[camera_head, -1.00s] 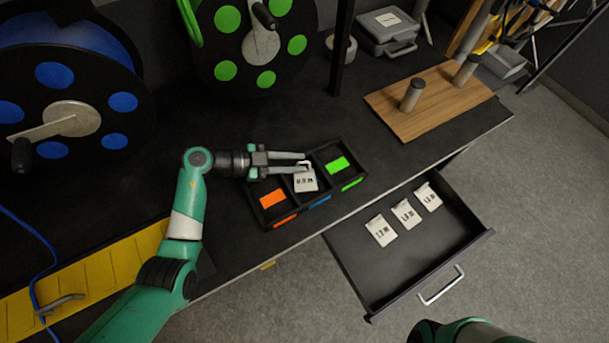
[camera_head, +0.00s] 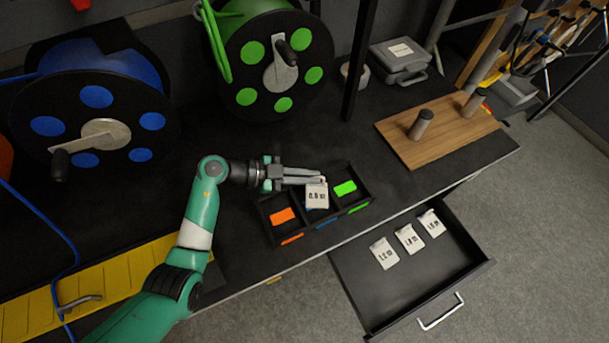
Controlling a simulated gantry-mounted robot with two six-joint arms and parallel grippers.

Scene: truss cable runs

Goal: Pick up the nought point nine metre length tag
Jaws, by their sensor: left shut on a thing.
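The white length tag (camera_head: 317,196), whose print looks like 0.9 m, hangs from the fingertips of my left gripper (camera_head: 320,178). The gripper is shut on its top end. The tag is at the middle compartment of a black three-part tray (camera_head: 269,238), in front of that compartment's blue patch, which is mostly hidden. It seems raised a little; the exact gap cannot be told. My right gripper is not in view.
The tray's side compartments have an orange patch (camera_head: 283,215) and a green patch (camera_head: 345,188). An open drawer (camera_head: 410,283) below holds three white tags. A wooden peg board (camera_head: 440,140) and cable reels stand behind.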

